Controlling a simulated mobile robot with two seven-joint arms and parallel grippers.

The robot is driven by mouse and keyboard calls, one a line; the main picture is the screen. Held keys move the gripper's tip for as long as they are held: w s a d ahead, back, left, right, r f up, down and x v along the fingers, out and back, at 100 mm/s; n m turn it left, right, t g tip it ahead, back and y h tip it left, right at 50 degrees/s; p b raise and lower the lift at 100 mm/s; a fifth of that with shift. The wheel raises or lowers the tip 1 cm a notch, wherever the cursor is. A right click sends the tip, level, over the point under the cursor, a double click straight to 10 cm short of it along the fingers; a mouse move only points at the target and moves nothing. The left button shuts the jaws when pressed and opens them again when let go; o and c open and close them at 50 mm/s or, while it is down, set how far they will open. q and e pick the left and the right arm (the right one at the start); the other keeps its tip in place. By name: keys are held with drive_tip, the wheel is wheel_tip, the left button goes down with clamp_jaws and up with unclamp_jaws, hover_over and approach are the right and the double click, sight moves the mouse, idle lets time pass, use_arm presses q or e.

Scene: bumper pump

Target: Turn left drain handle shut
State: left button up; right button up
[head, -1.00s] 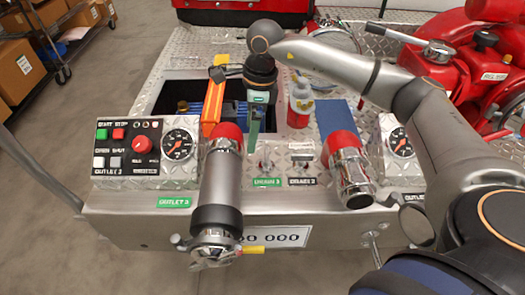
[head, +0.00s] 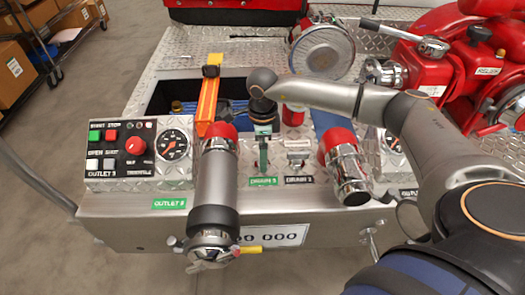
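The left drain handle sits on the metal panel above the green drain label (head: 263,181); my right gripper hides most or all of it. The right drain handle (head: 299,160), a small metal lever, stands beside it above a black label. My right arm comes in from the right, and my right gripper (head: 264,160) points down at the left drain handle's place. Its fingers look narrow and edge-on, so I cannot tell whether they are open, shut or touching the handle. My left gripper is not in view.
A pipe with a red collar (head: 218,190) stands close left of the drains, and a red-capped coupling (head: 346,170) close right. An orange tool (head: 207,102) leans behind. A control box (head: 121,150) and gauge (head: 174,145) are at left. A red pump (head: 430,65) stands at back right.

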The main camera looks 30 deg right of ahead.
drive_tip(key=shift+f, duration=0.2)
drive_tip(key=shift+c, duration=0.2)
drive_tip(key=c, duration=1.2)
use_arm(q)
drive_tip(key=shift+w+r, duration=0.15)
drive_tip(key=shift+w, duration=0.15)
